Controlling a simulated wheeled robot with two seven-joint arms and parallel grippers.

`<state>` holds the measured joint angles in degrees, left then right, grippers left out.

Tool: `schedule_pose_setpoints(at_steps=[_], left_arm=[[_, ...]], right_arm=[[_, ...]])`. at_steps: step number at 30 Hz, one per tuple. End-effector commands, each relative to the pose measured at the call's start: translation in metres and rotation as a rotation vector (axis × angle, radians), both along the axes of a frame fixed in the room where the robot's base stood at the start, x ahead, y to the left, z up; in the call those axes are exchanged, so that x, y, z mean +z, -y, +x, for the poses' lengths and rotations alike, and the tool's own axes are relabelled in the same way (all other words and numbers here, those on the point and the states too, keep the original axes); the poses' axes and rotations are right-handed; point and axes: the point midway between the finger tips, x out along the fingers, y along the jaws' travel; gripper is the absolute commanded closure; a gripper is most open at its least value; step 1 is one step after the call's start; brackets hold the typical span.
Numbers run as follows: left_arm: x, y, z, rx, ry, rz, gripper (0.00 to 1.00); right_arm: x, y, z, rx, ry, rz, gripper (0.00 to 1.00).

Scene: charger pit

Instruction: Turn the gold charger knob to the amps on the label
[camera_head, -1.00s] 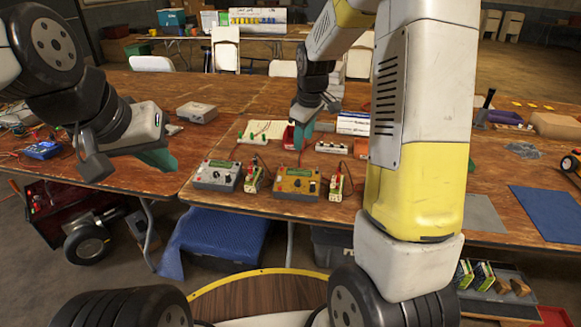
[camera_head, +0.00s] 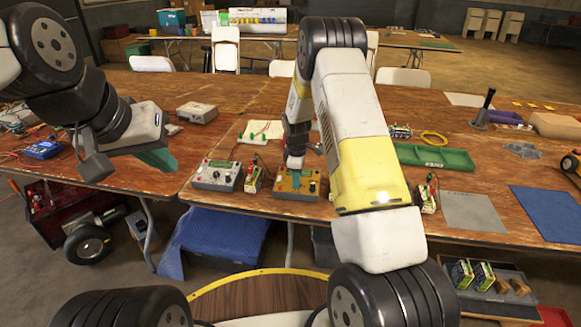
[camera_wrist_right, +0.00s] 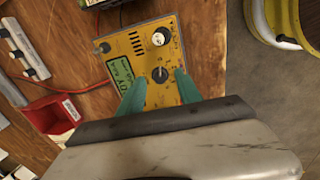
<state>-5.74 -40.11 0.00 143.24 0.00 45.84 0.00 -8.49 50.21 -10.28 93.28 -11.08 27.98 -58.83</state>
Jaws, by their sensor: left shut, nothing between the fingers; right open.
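The gold charger (camera_head: 288,195) sits near the table's front edge, its back partly hidden by my right gripper (camera_head: 295,163). In the right wrist view the charger (camera_wrist_right: 138,43) shows a green display (camera_wrist_right: 122,70), a dark knob with a pale pointer (camera_wrist_right: 160,74) and a silver knob (camera_wrist_right: 160,37). My right gripper (camera_wrist_right: 160,77) is open, its teal fingers either side of the dark knob; contact cannot be told. The knob's scale is too small to read. A battery pack with a label (camera_head: 254,179) stands left of the charger, its text unreadable. My left gripper (camera_head: 158,158) is shut and empty over the left table.
A silver charger (camera_head: 216,176) stands left of the battery pack. A red bin (camera_wrist_right: 52,115) lies close to the gold charger in the wrist view. A green tray (camera_head: 435,157) and grey mat (camera_head: 474,213) lie to the right. My right arm hides part of the table.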

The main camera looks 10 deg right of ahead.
Motion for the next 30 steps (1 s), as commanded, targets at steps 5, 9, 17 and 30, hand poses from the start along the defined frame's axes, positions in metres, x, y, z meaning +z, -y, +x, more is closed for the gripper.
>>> schedule_pose_setpoints(at_steps=[5, 9, 17, 30], left_arm=[[0.0, 0.0, 0.0, 0.0, 0.0, 0.0, 1.0], [0.0, 0.0, 0.0, 0.0, 0.0, 0.0, 1.0], [0.0, 0.0, 0.0, 0.0, 0.0, 0.0, 1.0], [0.0, 0.0, 0.0, 0.0, 0.0, 0.0, 1.0]], right_arm=[[-0.0083, 0.0006, 0.0014, 0.0, 0.0, 0.0, 0.59], [-0.0085, 0.0005, 0.0015, -0.001, 0.0, 0.0, 0.59], [-0.0083, 0.0005, 0.0013, -0.001, 0.0, 0.0, 0.96], [-0.0081, 0.0003, 0.0015, -0.042, 0.003, 0.008, 1.0]])
